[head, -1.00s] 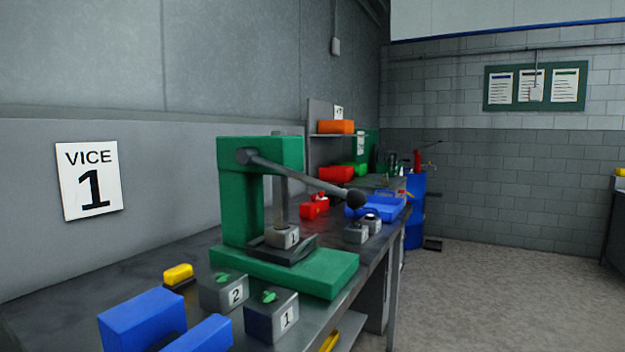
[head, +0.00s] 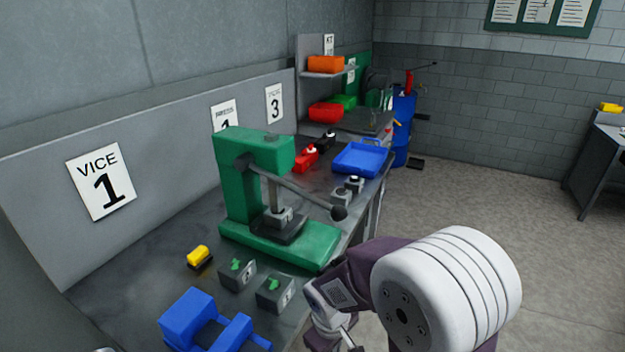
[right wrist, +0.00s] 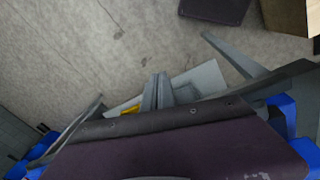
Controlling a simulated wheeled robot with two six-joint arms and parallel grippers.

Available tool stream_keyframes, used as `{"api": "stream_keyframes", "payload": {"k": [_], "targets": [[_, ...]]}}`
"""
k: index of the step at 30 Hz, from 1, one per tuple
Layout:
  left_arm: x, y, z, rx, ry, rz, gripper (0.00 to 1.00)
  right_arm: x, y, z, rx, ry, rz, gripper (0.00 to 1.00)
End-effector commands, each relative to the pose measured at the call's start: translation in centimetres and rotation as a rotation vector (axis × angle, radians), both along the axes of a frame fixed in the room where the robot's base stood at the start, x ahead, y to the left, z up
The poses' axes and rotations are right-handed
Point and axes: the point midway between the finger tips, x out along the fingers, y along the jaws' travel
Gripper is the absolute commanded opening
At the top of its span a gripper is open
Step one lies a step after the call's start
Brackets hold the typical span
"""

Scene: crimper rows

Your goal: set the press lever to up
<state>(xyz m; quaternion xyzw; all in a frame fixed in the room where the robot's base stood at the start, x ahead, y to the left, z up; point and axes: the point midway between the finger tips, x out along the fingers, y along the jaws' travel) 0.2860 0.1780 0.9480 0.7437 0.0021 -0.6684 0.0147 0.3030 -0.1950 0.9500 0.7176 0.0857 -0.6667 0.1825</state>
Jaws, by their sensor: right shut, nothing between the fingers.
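The green press (head: 237,190) stands on the grey workbench. Its grey lever (head: 300,192) runs from the pivot at the top of the press, sloping down to the right. The lever ends in a dark ball knob (head: 338,213) beyond the press base. My right arm comes in at the bottom right of the head view, below and to the right of the knob and apart from it. In the right wrist view my right gripper (right wrist: 157,92) has its fingers together with nothing between them. My left gripper is not in view.
Blue vice (head: 190,312), a yellow item (head: 198,257) and two grey blocks with green marks (head: 237,274) are on the bench in front of the press. A blue tray (head: 360,159), small grey blocks and red items lie behind it. Open floor (head: 470,200) is at right.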

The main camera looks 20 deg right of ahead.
Motion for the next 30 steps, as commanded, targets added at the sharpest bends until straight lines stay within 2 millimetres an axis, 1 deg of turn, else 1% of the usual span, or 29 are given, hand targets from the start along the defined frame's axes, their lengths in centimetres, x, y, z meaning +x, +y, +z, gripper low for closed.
{"api": "stream_keyframes", "payload": {"k": [1, 2, 3, 5, 6, 8, 9, 11, 12, 13, 15, 16, 18, 19, 22, 26, 30], "targets": [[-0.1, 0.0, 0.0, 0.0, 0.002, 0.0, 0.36, 0.0, -0.5, 0.0, -0.075, 0.053, 0.131, 0.0], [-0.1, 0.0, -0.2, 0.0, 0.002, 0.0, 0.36, 0.1, -1.0, -0.1, -0.13, 0.086, 0.214, 0.0], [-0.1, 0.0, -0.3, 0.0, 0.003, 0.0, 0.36, 0.5, -1.8, 0.1, -0.21, 0.127, 0.325, 0.0], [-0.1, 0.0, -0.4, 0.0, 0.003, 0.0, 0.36, 1.6, -3.0, 0.8, -0.344, 0.186, 0.492, 0.0], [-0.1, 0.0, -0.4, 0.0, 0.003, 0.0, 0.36, 2.8, -3.8, 1.6, -0.446, 0.221, 0.604, 0.0], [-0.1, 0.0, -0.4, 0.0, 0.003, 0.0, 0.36, 5.2, -4.6, 3.3, -0.619, 0.264, 0.77, 0.0], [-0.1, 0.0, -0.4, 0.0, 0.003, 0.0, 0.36, 7.3, -4.8, 4.8, -0.747, 0.287, 0.875, 0.0], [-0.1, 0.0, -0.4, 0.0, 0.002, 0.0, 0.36, 10.6, -4.3, 7.4, -0.949, 0.306, 1.013, 0.0], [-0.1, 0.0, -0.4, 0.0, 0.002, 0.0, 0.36, 12.8, -3.4, 9.3, -1.083, 0.309, 1.089, 0.0], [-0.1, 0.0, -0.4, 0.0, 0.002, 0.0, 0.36, 14.3, -2.5, 10.7, -1.178, 0.306, 1.135, 0.0], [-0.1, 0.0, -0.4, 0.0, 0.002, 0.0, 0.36, 17.0, -0.3, 13.5, -1.363, 0.289, 1.205, 0.0], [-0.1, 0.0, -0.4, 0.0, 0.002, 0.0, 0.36, 17.7, 0.5, 14.4, -1.422, 0.282, 1.225, 0.0], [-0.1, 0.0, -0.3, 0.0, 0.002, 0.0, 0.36, 18.8, 1.9, 15.8, -1.513, 0.265, 1.246, 0.0], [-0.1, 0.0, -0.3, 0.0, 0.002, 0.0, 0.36, 19.1, 2.2, 16.2, -1.537, 0.262, 1.25, 0.0], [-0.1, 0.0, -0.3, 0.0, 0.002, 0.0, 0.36, 19.3, 2.5, 16.5, -1.557, 0.258, 1.254, 0.0], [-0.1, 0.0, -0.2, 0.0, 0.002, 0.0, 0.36, 19.8, 1.8, 16.5, -1.554, 0.261, 1.251, 0.0], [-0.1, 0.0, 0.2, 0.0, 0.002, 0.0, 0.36, 21.4, -0.1, 16.2, -1.551, 0.265, 1.249, 0.0]]}}
